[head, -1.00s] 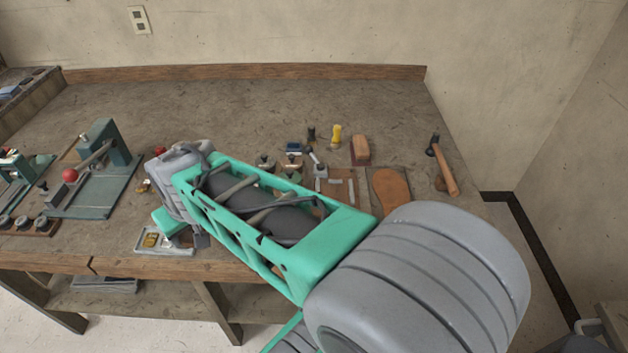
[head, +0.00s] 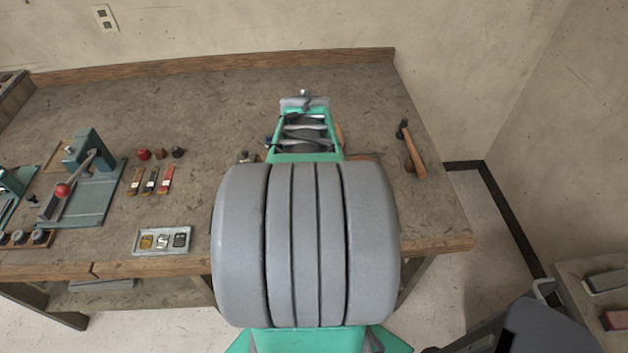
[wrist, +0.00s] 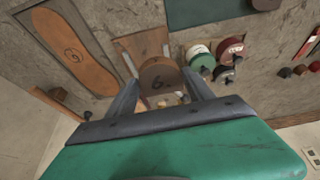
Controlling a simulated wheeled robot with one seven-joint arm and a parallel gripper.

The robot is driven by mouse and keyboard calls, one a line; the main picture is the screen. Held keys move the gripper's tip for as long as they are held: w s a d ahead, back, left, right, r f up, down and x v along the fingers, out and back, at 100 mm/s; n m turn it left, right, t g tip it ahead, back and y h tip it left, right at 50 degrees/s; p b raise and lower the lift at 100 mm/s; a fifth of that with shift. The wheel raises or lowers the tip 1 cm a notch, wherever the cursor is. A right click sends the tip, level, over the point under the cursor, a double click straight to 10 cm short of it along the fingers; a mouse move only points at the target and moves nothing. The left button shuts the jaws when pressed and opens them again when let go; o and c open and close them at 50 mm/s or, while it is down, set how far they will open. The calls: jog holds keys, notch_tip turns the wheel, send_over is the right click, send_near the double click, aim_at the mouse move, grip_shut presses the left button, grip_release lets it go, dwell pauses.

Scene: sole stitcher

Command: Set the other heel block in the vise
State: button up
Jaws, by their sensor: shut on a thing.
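In the wrist view my gripper (wrist: 161,88) is shut on a brown, rounded heel block (wrist: 158,73) marked with a "6". The block is between the two dark fingertips, over or near a brown board (wrist: 133,46); I cannot tell whether it touches it. In the head view my arm reaches to the back of the bench and hides the fingers and the block. I cannot make out the vise in either current view; my arm covers that part of the bench in the head view.
A sole with a circled number (wrist: 75,52) lies left in the wrist view; several round coloured items, one green-and-white (wrist: 200,55), lie right. In the head view a hammer (head: 414,152) lies right, a small parts tray (head: 162,241) at the front, a lever press (head: 88,165) left.

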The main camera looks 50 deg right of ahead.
jog(key=d+f+b, duration=0.1)
jog(key=f, duration=0.1)
jog(key=d+f+b, duration=0.1)
jog(key=d+f, duration=0.1)
jog(key=w+d+f+b, duration=0.1)
jog(key=d, duration=0.1)
jog(key=shift+d+f+b, duration=0.15)
jog(key=shift+f+b, duration=0.25)
jog(key=x, duration=0.1)
jog(key=b+x, duration=0.2)
jog(key=shift+s+f, duration=0.25)
jog(key=shift+f, duration=0.2)
jog(key=shift+r, duration=0.1)
jog(key=shift+f+b, duration=0.55)
jog(key=shift+s+a+f, duration=0.1)
jog(key=shift+a, duration=0.15)
